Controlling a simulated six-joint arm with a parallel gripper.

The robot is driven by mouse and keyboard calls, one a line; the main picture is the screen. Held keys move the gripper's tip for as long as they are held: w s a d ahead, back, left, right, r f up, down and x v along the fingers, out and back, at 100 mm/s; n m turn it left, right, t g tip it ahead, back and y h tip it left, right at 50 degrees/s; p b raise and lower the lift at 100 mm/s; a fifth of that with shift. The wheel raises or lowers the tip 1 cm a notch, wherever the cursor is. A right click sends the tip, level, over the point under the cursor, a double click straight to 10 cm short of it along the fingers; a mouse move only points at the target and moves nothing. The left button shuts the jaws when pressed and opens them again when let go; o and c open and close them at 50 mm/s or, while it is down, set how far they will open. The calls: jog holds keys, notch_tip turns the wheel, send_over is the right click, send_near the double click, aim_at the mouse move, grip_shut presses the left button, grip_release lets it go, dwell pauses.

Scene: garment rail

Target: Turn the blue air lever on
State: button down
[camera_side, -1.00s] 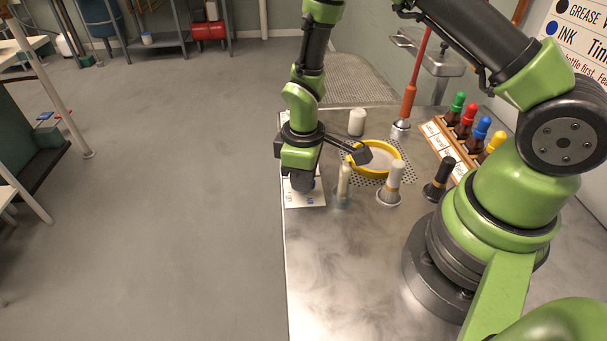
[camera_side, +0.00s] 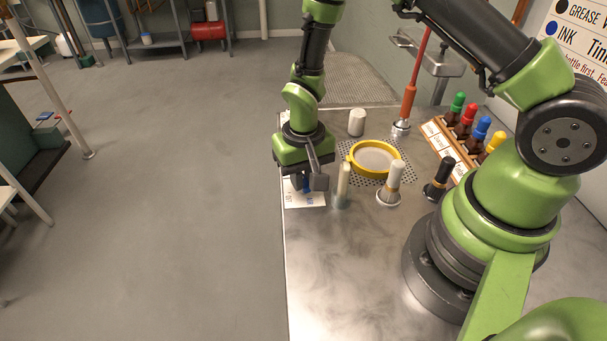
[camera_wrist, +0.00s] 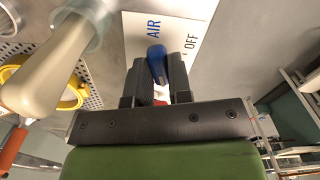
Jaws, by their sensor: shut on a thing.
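The blue air lever (camera_wrist: 155,52) stands between the two dark fingers of my gripper (camera_wrist: 158,72) in the wrist view. The fingers are shut on it. Its white plate (camera_wrist: 178,28) carries the words AIR and OFF beside the lever. In the side view my gripper (camera_side: 304,184) points down over the same plate (camera_side: 306,203) at the bench's left edge, and only a bit of blue shows there. A red spot shows below the lever in the wrist view. The rest of the lever's base is hidden by the fingers.
A pale-handled tool in a clear cup (camera_side: 343,186) stands close right of my gripper. The bench front (camera_side: 345,270) is clear.

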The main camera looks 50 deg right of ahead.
jog(key=shift+s+m, duration=0.1)
jog(key=shift+m, duration=1.6)
jog(key=c, duration=1)
grip_release()
jog(key=shift+c, duration=0.2)
notch_tip(320, 180, up, 10)
